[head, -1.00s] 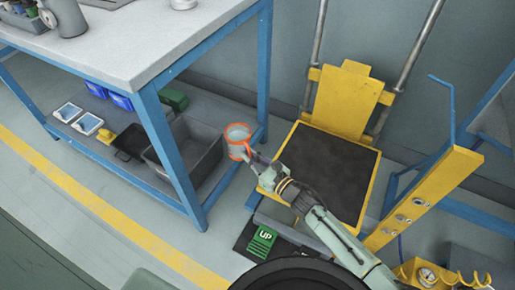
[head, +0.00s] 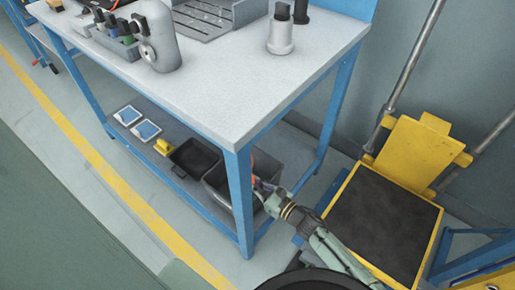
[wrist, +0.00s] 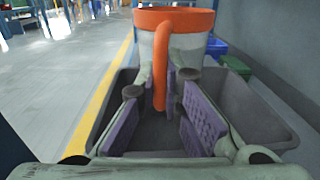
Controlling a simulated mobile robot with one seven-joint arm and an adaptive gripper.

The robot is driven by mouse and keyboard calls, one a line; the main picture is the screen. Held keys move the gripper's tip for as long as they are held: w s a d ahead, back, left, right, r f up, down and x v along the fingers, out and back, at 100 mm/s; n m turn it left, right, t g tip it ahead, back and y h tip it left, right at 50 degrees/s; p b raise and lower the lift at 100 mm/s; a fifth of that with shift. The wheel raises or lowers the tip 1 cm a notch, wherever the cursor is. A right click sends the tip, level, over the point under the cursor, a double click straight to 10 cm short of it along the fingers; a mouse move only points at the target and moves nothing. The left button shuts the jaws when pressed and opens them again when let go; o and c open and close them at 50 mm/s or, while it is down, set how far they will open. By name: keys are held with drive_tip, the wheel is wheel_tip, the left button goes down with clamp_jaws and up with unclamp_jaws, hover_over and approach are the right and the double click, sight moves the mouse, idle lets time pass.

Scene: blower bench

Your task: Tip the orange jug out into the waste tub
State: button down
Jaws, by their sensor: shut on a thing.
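The jug (wrist: 176,20) has an orange rim and handle and a pale, see-through body. It stands upright in the wrist view, and its contents cannot be seen. My gripper (wrist: 160,92) is shut on the jug's handle, with purple pads on either side. The dark grey tub (wrist: 255,112) lies below and around the jug in the wrist view. In the head view the tub (head: 215,187) sits on the bench's lower shelf, partly behind the blue front leg. There, my gripper (head: 266,192) is at the tub's right end, and only a sliver of orange jug (head: 254,164) shows.
The blue bench leg (head: 240,205) stands close to my gripper, and the worktop (head: 215,95) is above. A shallow black tray (head: 194,156) lies left of the tub. A yellow lift platform (head: 385,215) stands to the right.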

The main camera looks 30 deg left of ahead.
drive_tip(key=shift+a+b, duration=0.1)
drive_tip(key=shift+b, duration=0.25)
drive_tip(key=shift+s+r+p, duration=0.15)
drive_tip(key=shift+r+p, duration=0.25)
drive_tip(key=shift+p, duration=0.55)
drive_tip(key=shift+r+m+h, duration=0.1)
drive_tip(key=shift+m+h, duration=0.2)
drive_tip(key=p, duration=0.1)
drive_tip(key=m+p, duration=0.1)
drive_tip(key=p, duration=0.1)
drive_tip(key=shift+s+r+h, duration=0.2)
drive_tip(key=shift+r+h, duration=0.2)
drive_tip(key=shift+s+d+r+m+g+p, duration=0.1)
drive_tip(key=shift+d+r+m+g+p, duration=0.2)
drive_tip(key=shift+p, duration=0.7)
drive_tip(key=shift+s+r+m+h+p, duration=0.2)
drive_tip(key=shift+m+h+p, duration=0.3)
drive_tip(key=shift+p, duration=0.75)
drive_tip(key=shift+r, duration=0.15)
